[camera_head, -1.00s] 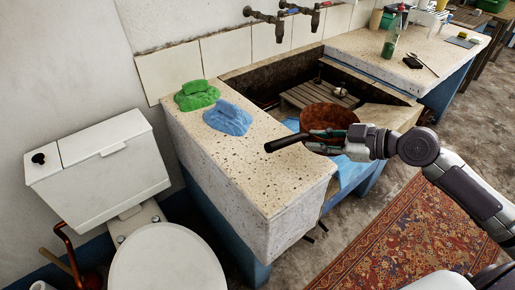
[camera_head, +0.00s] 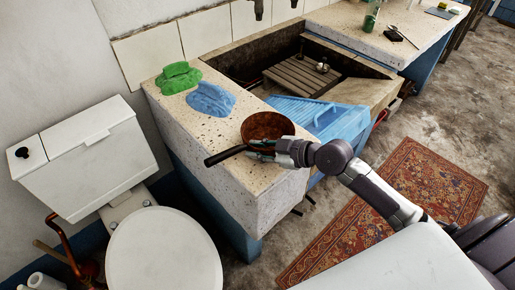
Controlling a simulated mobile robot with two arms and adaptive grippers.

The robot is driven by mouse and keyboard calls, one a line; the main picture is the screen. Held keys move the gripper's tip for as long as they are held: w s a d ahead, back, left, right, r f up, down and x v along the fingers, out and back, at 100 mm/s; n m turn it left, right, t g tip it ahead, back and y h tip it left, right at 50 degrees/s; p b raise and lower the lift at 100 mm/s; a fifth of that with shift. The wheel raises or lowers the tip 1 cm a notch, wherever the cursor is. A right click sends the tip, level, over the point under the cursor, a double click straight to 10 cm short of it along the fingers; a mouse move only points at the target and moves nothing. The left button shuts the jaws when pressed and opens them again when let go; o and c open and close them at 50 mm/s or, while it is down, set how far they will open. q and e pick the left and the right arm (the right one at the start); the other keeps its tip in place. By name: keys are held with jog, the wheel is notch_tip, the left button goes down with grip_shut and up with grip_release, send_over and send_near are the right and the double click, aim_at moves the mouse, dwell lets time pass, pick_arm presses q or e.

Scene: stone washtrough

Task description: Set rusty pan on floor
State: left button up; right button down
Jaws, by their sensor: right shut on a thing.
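The rusty pan (camera_head: 268,126) is a round brown pan with a dark handle. My right gripper (camera_head: 262,148) is shut on the pan near where the handle joins the bowl. The pan appears over the speckled stone counter, with its handle pointing left; I cannot tell how far above the counter it is. The floor (camera_head: 436,117) is grey concrete and shows at the right and in the middle foreground. My left gripper is not in view.
A green cloth (camera_head: 178,77) and a blue cloth (camera_head: 211,99) lie on the stone counter (camera_head: 228,165). A blue washboard (camera_head: 318,114) leans at the trough. A patterned rug (camera_head: 405,200) covers floor at right. A white toilet (camera_head: 160,250) stands at left.

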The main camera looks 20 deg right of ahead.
jog(key=shift+r, duration=0.15)
jog(key=shift+f, duration=0.25)
jog(key=c, duration=1)
grip_release()
jog(key=shift+c, duration=0.2)
